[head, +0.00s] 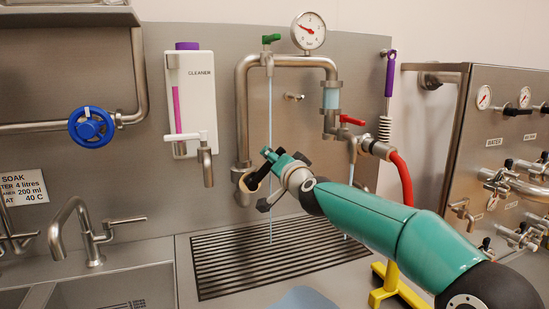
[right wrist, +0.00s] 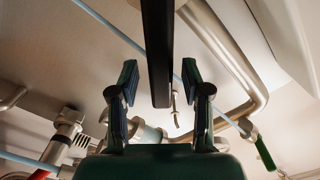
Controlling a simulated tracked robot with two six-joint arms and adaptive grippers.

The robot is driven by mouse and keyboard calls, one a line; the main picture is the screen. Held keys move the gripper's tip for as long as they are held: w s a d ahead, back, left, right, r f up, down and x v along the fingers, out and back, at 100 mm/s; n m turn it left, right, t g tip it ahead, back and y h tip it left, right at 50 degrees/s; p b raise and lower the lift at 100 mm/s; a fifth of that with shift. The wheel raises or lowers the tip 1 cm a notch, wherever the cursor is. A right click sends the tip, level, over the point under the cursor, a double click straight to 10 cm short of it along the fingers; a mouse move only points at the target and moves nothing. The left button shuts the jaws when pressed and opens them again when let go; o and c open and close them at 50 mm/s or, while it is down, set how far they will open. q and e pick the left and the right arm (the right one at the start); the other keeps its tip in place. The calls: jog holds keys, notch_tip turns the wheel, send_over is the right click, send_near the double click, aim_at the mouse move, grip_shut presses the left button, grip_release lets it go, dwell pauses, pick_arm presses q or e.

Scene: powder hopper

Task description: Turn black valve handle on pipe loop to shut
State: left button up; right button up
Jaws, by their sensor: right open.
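The pipe loop (head: 243,105) is grey metal and stands on the back panel in the head view. The black valve handle (head: 257,179) is at its lower left end, partly hidden by my right gripper. In the right wrist view the black handle (right wrist: 158,50) is a long bar coming down from the top edge between my fingers. My right gripper (head: 267,180) is open at the handle. In the right wrist view both fingers of this gripper (right wrist: 160,82) stand apart, with gaps on either side of the bar. My left gripper is not in view.
A pressure gauge (head: 308,31) and a green handle (head: 271,39) top the loop. A red handle (head: 352,120) and red hose (head: 402,180) are to its right. The cleaner dispenser (head: 191,100) is left. Thin pale-blue streams fall to the drain grate (head: 220,278).

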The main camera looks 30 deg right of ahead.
jog(key=shift+w+d, duration=0.1)
jog(key=shift+w, duration=0.25)
grip_shut()
